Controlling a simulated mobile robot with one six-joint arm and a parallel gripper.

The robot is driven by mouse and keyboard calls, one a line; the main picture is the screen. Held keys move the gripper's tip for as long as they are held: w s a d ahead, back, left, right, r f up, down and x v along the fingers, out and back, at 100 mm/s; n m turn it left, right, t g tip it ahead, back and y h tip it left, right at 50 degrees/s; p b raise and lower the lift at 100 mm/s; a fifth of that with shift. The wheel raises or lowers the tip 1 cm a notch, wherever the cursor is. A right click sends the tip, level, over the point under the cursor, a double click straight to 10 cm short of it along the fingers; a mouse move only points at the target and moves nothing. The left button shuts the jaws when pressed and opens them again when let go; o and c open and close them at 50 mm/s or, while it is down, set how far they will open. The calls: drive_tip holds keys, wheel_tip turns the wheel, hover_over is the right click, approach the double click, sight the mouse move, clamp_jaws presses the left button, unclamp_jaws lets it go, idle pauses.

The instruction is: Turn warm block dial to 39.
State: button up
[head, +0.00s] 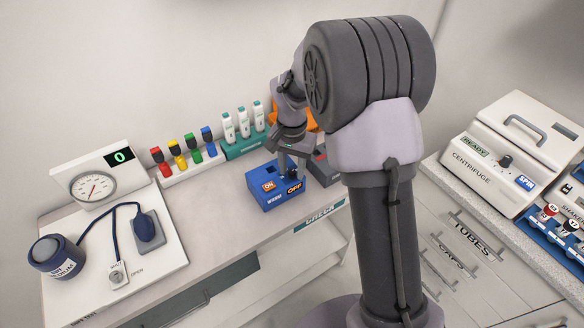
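I cannot tell whether the fingers touch the dial. The number the dial points to is too small to read.
Right of the block is a dark grey and red device (322,168). Behind stand a green rack (243,148) of white pens and a rack of coloured-top items (190,172). A pressure gauge board (160,262) is at left, a centrifuge (490,165) at right.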

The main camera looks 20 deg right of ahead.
sight(292, 172)
drive_tip(key=shift+o, duration=0.2)
wheel_tip(292, 172, up, 17)
drive_tip(key=p, duration=0.5)
drive_tip(key=shift+r, duration=0.2)
drive_tip(key=s+a+f+n+t+b, duration=0.1)
drive_tip(key=s+t+b, duration=0.1)
drive_tip(key=s, duration=0.6)
drive_tip(key=s+a+f+t+y+b, duration=0.1)
drive_tip(key=s+t+b, duration=0.1)
drive_tip(key=s+b, duration=0.3)
drive_tip(key=s+a+n+t+y+b, duration=0.1)
drive_tip(key=s+a+b, duration=0.1)
drive_tip(key=s, duration=1)
drive_tip(key=shift+s+f+n+t+b, duration=0.3)
drive_tip(key=shift+f+t+b, duration=0.1)
drive_tip(key=shift+b, duration=0.45)
drive_tip(key=shift+w, duration=0.1)
